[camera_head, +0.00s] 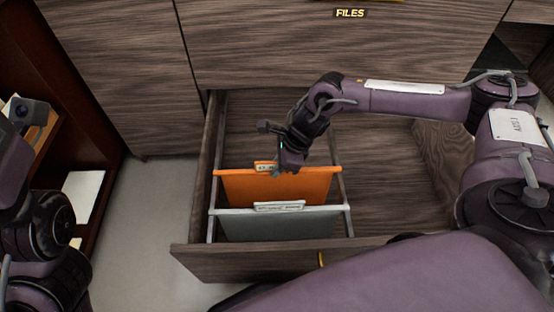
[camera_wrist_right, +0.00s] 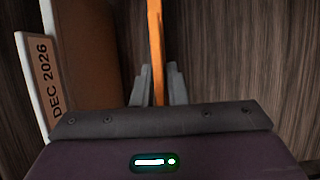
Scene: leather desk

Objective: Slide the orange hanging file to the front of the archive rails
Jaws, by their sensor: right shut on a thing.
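The orange hanging file (camera_head: 285,188) hangs across the two archive rails (camera_head: 337,160) in the open drawer, just behind a grey hanging file (camera_head: 280,226). My right gripper (camera_head: 289,168) is at the orange file's top edge, near its tab. In the right wrist view, the gripper's two grey fingers (camera_wrist_right: 157,88) are closed on the orange file (camera_wrist_right: 156,45), which shows edge-on. The gripper hides part of the file's top edge in the head view. My left arm shows at the left edge of the head view, but its gripper does not.
The drawer front (camera_head: 240,262) closes the near end of the rails. Behind the orange file the rails are clear toward the cabinet. A tab reading DEC 2026 (camera_wrist_right: 40,78) is at the left of the wrist view. The drawer's right half (camera_head: 400,190) looks empty.

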